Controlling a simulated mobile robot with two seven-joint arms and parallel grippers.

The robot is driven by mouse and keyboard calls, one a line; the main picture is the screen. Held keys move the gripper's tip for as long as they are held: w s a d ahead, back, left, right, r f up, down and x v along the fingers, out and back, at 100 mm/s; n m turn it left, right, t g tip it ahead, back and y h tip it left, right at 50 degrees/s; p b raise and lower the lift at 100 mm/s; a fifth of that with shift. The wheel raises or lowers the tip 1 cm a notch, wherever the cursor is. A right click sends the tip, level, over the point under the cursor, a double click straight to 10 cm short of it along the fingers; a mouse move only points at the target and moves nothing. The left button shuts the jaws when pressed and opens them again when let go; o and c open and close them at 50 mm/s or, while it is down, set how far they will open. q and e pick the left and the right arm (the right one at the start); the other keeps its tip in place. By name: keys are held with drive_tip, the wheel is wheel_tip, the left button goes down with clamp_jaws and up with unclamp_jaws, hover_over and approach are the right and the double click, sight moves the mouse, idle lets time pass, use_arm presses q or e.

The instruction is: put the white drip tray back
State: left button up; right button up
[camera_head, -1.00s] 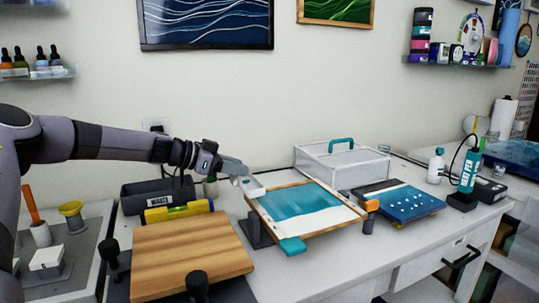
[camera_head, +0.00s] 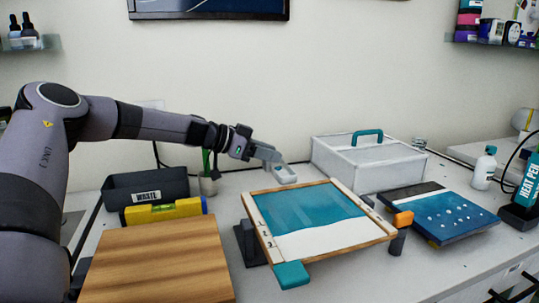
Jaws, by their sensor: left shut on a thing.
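My left gripper (camera_head: 270,158) reaches in from the left, over the back edge of the framed panel. It is shut on a small white tray (camera_head: 286,175), which looks like the drip tray. The tray is just behind the panel's rear edge; I cannot tell whether it touches the bench. The framed panel (camera_head: 310,212) has a wooden rim, teal resin and a white strip, and it sits tilted on dark supports. My right gripper is not in view.
A clear lidded box (camera_head: 365,165) with a teal handle stands behind the panel. A dark blue panel (camera_head: 440,212) lies at right. A white bottle (camera_head: 484,168) stands far right.

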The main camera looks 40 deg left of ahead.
use_arm(q)
wheel_tip(320, 180, down, 6)
drive_tip(key=b, duration=0.5)
drive_tip(key=shift+f+b, duration=0.35)
drive_tip(key=shift+b, duration=0.05)
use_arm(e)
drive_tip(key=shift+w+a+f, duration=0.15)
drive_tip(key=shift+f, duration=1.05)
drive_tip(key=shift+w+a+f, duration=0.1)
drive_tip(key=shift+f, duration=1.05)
use_arm(q)
drive_tip(key=shift+f+b, duration=0.5)
drive_tip(key=shift+f, duration=0.1)
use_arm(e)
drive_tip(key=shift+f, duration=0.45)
use_arm(q)
drive_tip(key=o, duration=1.1)
wheel_tip(320, 180, up, 20)
drive_tip(key=p, duration=0.4)
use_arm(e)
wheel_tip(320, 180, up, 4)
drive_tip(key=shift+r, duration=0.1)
use_arm(q)
drive_tip(key=shift+r+p, duration=0.15)
drive_tip(key=shift+p, duration=0.15)
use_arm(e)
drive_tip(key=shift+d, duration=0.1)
